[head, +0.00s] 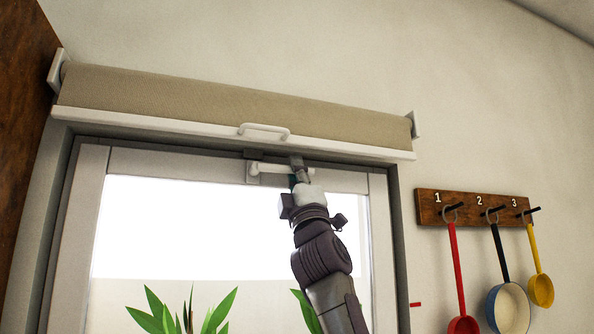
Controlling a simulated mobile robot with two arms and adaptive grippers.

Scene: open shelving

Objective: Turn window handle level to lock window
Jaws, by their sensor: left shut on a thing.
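The white window handle (268,168) sits at the top of the white window frame (145,163), under the blind. It runs roughly level from its mount on the left to my gripper on the right. My left gripper (296,165) is shut on the handle's right end, which its fingers partly hide. The arm reaches up from below, in front of the glass. My right gripper is not in view.
A rolled beige blind (220,104) with a white bottom rail and pull handle (264,131) hangs just above. At the right, a wooden rack (470,206) holds red, blue and yellow pans. Green leaves (160,312) show low in the window. A brown wooden panel stands at the left.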

